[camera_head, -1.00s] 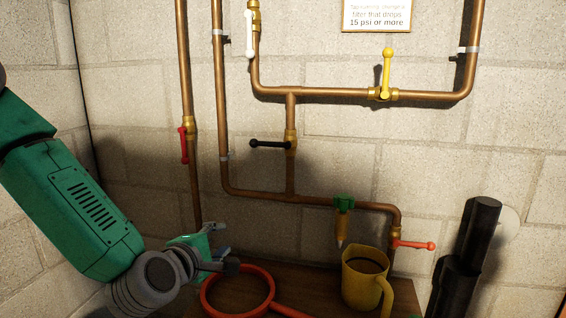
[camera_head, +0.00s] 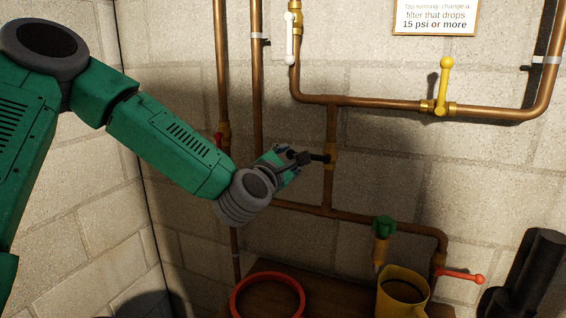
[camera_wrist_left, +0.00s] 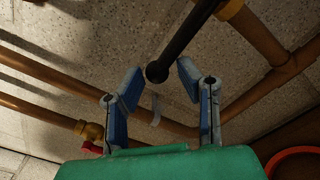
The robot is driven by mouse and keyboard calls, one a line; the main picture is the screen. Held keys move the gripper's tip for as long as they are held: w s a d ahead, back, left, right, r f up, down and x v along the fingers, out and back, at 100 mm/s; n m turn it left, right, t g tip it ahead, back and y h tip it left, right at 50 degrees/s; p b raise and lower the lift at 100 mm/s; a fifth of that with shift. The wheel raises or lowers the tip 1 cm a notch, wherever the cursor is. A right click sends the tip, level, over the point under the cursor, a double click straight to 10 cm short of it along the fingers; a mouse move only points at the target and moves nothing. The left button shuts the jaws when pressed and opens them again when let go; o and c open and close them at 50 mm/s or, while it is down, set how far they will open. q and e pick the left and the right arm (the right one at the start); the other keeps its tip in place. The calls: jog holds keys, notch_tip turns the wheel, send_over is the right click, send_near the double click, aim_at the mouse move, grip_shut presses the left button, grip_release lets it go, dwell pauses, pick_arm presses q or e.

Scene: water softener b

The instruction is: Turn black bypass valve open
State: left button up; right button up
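The black bypass valve's lever handle (camera_head: 319,157) sticks out level to the left from a brass valve body (camera_head: 331,156) on a vertical copper pipe. My left gripper (camera_head: 296,158) is at the free left end of this handle and hides part of it. In the left wrist view, the black handle (camera_wrist_left: 185,40) comes down from the top right. Its ball end lies between the two blue-grey fingertips of my left gripper (camera_wrist_left: 159,82). The fingers are apart, with gaps beside the ball, so the gripper looks open. My right gripper is not in view.
A yellow lever (camera_head: 446,82), a white lever (camera_head: 290,38) and a red lever (camera_head: 460,275) sit on nearby copper pipes. Below stand a yellow mug (camera_head: 403,296) and a red ring (camera_head: 268,296). A black cylinder (camera_head: 535,270) is at the lower right.

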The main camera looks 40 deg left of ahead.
pick_arm(q)
jog(key=shift+w+a, duration=0.25)
jog(key=shift+w, duration=0.45)
jog(key=c, duration=0.6)
jog(key=shift+f, duration=0.15)
jog(key=shift+s+f+b, duration=0.1)
jog(key=shift+f+b, duration=1.15)
jog(key=shift+b, duration=0.05)
grip_shut()
jog(key=shift+d, duration=0.1)
jog(key=shift+r, duration=0.1)
